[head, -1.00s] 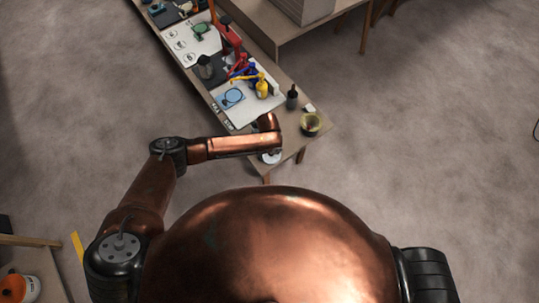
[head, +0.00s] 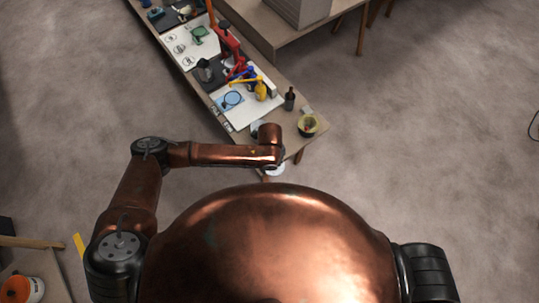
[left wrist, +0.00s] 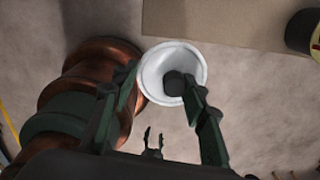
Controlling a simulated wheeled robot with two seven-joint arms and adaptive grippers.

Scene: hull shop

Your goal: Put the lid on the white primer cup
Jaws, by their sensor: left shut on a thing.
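A round white piece (left wrist: 155,72) with a pale rim shows at my left gripper (left wrist: 160,88) in the left wrist view. My left gripper is shut on it, and one dark fingertip overlaps its middle. I cannot tell whether it is the lid or the cup. In the head view the white piece (head: 275,169) shows below the end of my left arm, off the table's near end. A small grey-white round thing (head: 257,127) stands on the table just behind my arm, partly hidden by it; I cannot tell if it is the cup. My right gripper is not in view.
The long table (head: 291,146) carries a pot with a yellowish rim (head: 308,125), a dark bottle (head: 289,99), a yellow bottle (head: 261,91) and a white sheet (head: 238,110). The pot also shows in the left wrist view (left wrist: 304,32). Open floor (head: 400,140) lies to the right.

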